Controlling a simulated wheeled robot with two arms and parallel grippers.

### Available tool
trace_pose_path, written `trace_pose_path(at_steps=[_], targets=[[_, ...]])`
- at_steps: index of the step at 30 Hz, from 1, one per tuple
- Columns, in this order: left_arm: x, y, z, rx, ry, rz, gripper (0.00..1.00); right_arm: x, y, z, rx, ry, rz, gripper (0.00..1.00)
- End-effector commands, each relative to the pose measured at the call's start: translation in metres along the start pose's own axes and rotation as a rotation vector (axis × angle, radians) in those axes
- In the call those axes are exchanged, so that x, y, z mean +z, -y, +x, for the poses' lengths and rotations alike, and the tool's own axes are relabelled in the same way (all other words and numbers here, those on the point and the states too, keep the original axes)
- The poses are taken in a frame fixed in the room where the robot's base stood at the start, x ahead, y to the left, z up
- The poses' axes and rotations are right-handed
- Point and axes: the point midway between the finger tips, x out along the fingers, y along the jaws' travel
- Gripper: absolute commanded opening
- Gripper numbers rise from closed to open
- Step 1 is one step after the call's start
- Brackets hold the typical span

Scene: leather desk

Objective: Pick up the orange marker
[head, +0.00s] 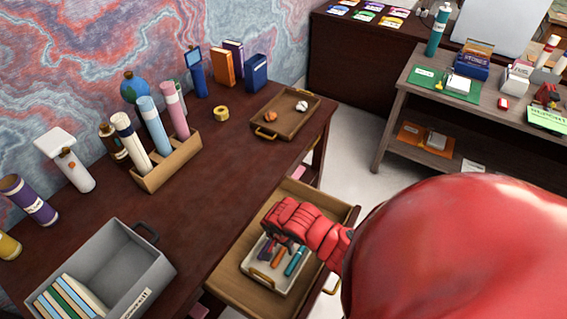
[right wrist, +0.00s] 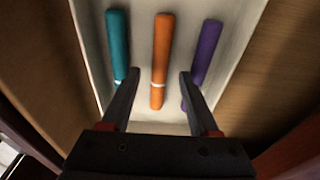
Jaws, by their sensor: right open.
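The orange marker (right wrist: 161,50) lies in a white tray (head: 257,273) inside the open desk drawer (head: 230,264). In the right wrist view it lies between a teal marker (right wrist: 118,45) and a purple marker (right wrist: 207,50). My right gripper (right wrist: 159,76) is open, its two fingers on either side of the orange marker's near part. I cannot tell its height above the marker. In the head view the red arm and hand cover the tray's upper part, and the orange marker (head: 277,255) shows below them. My left gripper is not in view.
The drawer walls (head: 348,211) and tray sides stand close around my right gripper. On the desk are a grey bin (head: 152,262), a wooden holder with tubes (head: 170,173), and a wooden tray (head: 293,123). The desk's middle is clear.

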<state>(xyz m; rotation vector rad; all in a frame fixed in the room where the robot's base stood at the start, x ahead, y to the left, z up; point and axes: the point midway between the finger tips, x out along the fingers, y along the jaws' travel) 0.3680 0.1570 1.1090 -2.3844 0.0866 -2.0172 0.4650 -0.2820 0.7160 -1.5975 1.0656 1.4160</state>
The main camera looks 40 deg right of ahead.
Motion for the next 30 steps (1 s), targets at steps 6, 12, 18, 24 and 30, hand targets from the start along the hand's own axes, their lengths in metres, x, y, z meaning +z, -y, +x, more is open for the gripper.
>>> trace_pose_path(at_steps=[6, 12, 18, 24, 30], targets=[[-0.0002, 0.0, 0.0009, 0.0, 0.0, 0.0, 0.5, -0.0006, -0.0003, 0.0117, 0.0, -0.002, 0.0, 0.61], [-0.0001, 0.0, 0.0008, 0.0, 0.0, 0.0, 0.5, -0.0006, -0.0004, 0.0118, 0.0, -0.002, 0.0, 0.6], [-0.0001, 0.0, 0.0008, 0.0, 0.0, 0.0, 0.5, -0.0006, -0.0006, 0.0117, 0.001, -0.001, 0.0, 0.24], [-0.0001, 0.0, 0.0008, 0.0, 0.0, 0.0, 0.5, -0.0006, -0.0007, 0.0117, 0.001, -0.001, 0.001, 0.0], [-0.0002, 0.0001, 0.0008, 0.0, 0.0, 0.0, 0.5, -0.0006, -0.0007, 0.0117, 0.001, -0.001, 0.0, 0.0]])
